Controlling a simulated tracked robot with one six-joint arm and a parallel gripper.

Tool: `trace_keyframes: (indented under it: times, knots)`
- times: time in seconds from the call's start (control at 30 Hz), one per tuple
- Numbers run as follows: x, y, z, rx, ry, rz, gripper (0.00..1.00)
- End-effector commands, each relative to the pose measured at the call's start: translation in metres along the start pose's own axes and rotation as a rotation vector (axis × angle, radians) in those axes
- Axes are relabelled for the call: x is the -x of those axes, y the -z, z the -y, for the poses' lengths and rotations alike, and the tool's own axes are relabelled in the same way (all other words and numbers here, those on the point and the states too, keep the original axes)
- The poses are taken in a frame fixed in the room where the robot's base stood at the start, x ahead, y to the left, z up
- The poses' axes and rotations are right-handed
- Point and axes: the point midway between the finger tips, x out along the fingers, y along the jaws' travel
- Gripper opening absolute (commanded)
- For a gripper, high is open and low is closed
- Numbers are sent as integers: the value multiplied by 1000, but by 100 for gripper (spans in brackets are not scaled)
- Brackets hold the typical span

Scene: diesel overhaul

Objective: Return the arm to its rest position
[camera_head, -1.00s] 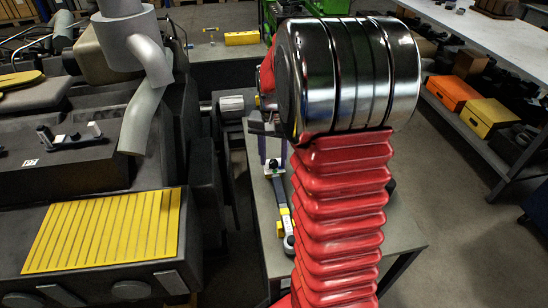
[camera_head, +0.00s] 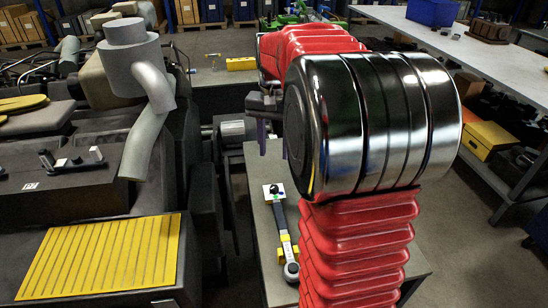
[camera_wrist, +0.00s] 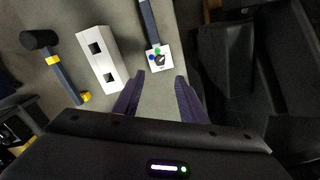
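My gripper (camera_wrist: 157,92) is open in the wrist view, with its two dark purple fingers apart and nothing between them. In the head view my gripper (camera_head: 272,136) hangs above the grey table (camera_head: 258,190), left of my red arm and its shiny elbow drum. My forearm reaches away from the camera behind the drum. The drum hides part of the table.
On the table lie a torque wrench (camera_head: 287,240) and a white square piece with coloured knobs (camera_wrist: 160,58). A white block with two square holes (camera_wrist: 100,60) and a hammer (camera_wrist: 52,62) lie left of it. An engine (camera_head: 70,210) stands left; a shelf bench (camera_head: 470,60) right.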

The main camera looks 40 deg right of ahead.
Motion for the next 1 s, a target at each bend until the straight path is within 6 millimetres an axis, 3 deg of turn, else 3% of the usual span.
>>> trace_keyframes:
  times: [0.77, 1.0]
  knots:
    - [3, 3, 1, 30, 5, -13, 39]
    - [-23, -9, -2, 142, 11, -30, 39]
